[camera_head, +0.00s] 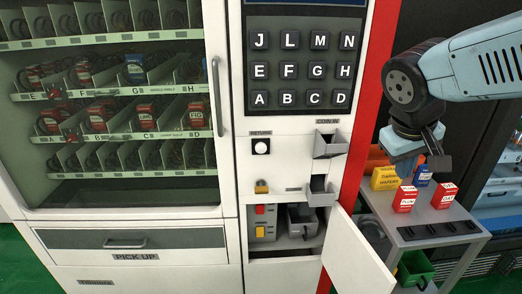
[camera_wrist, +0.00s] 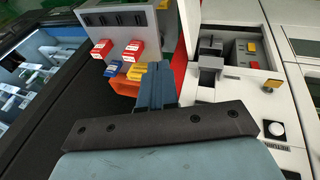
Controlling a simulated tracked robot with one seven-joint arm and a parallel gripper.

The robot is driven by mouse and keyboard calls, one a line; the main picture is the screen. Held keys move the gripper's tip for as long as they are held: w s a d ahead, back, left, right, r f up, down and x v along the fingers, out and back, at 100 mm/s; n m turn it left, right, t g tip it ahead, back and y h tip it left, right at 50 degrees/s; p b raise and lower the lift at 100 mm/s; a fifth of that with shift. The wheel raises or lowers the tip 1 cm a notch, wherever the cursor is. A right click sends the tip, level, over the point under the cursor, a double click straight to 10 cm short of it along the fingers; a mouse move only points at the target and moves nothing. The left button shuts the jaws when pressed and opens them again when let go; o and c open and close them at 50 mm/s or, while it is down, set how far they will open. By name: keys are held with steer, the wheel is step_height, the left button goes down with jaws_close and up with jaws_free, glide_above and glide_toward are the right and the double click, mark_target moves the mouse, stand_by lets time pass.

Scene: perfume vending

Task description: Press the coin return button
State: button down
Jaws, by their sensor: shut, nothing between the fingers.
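The coin return button (camera_head: 261,147) is a round white knob on a dark square, under the label RETURN on the white machine panel. It also shows in the wrist view (camera_wrist: 275,128), at the right edge beside its label. My gripper (camera_head: 437,160) is to the right of the machine, above the small side table, pointing down. In the wrist view my gripper (camera_wrist: 157,78) has its two blue fingers together with nothing between them. It is well apart from the button. The button is fully visible in the head view.
A grey coin-in chute (camera_head: 330,145) juts out right of the button. Below, a white door (camera_head: 355,255) stands open in front of a compartment with red and yellow buttons. A grey table (camera_head: 436,222) holds small red, blue and yellow boxes under my gripper. A keypad (camera_head: 304,70) is above.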

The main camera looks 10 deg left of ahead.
steer(key=w+a+f+n+t+h, duration=0.1)
steer(key=w+a+f+n+h, duration=0.15)
steer(key=a, duration=0.45)
steer(key=w+a+f+n+t+h, duration=0.1)
steer(key=w+a+f+n+t, duration=0.1)
steer(key=w+a+n, duration=0.3)
steer(key=a+f+n+t+y, duration=0.1)
steer(key=a+f+n+t, duration=0.1)
steer(key=a, duration=0.6)
steer(key=s+a+f+n+t+y, duration=0.1)
steer(key=a+f+n+t, duration=0.1)
steer(key=a, duration=0.7)
steer(key=shift+s+a+f, duration=0.2)
steer(key=shift+a+f, duration=0.1)
steer(key=shift+f, duration=0.25)
steer(key=shift+w, duration=0.1)
glide_toward(260, 153)
steer(key=shift+w+d+f, duration=0.75)
steer(key=shift+d, duration=0.25)
steer(key=shift+w+d+f, duration=0.8)
steer(key=shift+d, duration=0.2)
steer(key=shift+w, duration=0.1)
steer(key=shift+w+a+r, duration=0.1)
steer(key=shift+w, duration=0.3)
